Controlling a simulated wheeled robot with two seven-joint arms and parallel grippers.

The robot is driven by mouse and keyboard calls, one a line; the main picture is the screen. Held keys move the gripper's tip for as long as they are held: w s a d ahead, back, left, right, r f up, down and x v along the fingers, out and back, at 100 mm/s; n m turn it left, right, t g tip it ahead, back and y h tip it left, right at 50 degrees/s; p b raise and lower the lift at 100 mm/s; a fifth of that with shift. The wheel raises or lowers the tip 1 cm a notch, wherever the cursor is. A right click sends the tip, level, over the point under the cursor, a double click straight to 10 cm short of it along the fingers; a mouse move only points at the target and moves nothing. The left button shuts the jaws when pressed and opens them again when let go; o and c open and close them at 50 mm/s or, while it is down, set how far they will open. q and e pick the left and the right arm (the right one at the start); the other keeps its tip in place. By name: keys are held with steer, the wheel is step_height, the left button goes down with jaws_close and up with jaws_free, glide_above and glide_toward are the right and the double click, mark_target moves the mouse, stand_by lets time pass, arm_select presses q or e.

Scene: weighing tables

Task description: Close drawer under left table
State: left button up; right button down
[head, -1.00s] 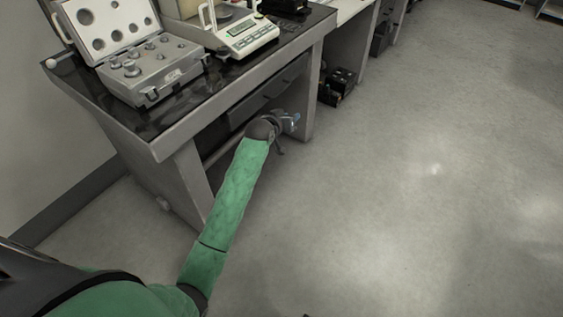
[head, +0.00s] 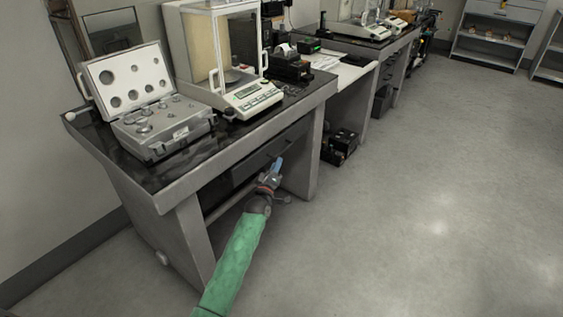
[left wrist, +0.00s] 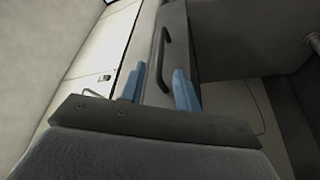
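The left table (head: 187,193) has a dark drawer (head: 240,172) under its top. How far the drawer stands out is hard to tell in the head view. My left gripper (head: 277,164) is in front of the drawer, near its right part, below the table edge. In the left wrist view its two blue fingertips (left wrist: 158,86) are apart, with nothing held between them. The dark bar handle (left wrist: 162,60) on the drawer front shows just beyond and between the fingertips. Contact with the drawer cannot be told. My right gripper is not in view.
On the table stand an open case of weights (head: 165,135), a balance (head: 252,97) and a small black printer (head: 290,66). A black box (head: 340,146) sits on the floor under the neighbouring table. The floor (head: 420,200) to the right is clear.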

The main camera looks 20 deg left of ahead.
mark_target(281, 152)
arm_select(q)
steer(key=shift+x, duration=3.8)
jaws_close()
